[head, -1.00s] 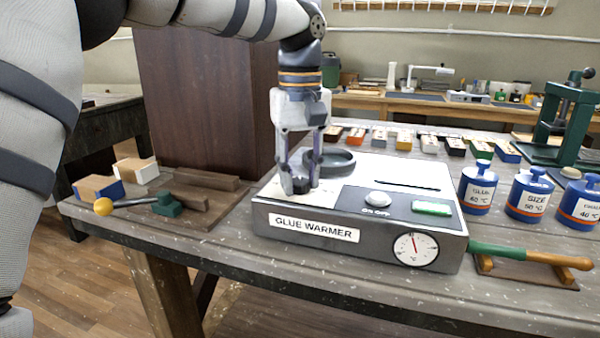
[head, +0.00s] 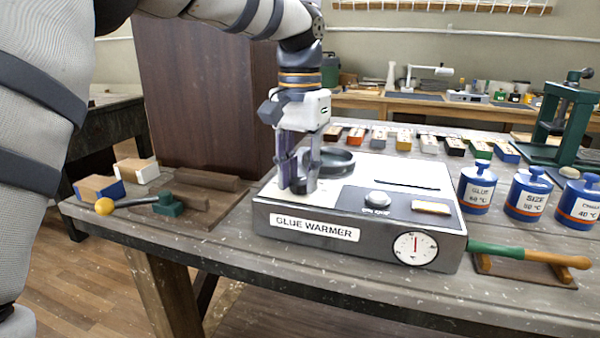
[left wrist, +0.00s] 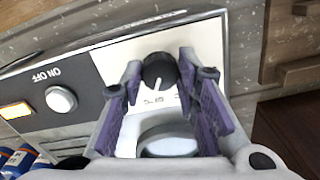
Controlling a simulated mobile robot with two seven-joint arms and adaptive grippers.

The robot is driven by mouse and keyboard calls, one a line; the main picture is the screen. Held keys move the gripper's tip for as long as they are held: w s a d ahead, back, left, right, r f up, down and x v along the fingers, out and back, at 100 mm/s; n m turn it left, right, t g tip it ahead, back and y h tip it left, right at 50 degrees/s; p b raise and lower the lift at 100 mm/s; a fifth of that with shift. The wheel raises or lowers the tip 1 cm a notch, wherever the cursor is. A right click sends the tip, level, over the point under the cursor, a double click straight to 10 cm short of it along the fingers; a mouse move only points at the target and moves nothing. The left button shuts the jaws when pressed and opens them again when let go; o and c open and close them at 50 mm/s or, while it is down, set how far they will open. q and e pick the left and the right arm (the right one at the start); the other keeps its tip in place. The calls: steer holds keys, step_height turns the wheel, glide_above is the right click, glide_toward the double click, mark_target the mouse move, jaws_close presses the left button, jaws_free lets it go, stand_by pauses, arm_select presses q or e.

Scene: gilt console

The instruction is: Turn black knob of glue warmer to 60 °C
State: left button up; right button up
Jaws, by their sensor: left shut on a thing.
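The glue warmer (head: 310,232) is a metal box with a white top at the table's front edge. Its black knob (left wrist: 158,70) shows a white pointer line in the left wrist view; the scale marks beside it are too small to read. My left gripper (head: 302,186) points down over the white top, shut on the knob, with one finger (left wrist: 187,75) on either side. In the head view the fingers largely hide the knob. The round dial (head: 415,248) has a red needle pointing almost straight up. The indicator window (head: 431,207) glows amber. My right gripper is out of view.
A dark ring (head: 337,160) stands just behind the gripper, and a white on/off button (head: 377,199) is to the right. A wooden rack (head: 190,200) lies left.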

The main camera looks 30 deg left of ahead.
mark_target(300, 180)
arm_select(q)
steer(key=m, duration=0.4)
steer(key=shift+m, duration=1.7)
steer(key=o, duration=1.2)
steer(key=shift+c, duration=0.2)
step_height(300, 180, up, 12)
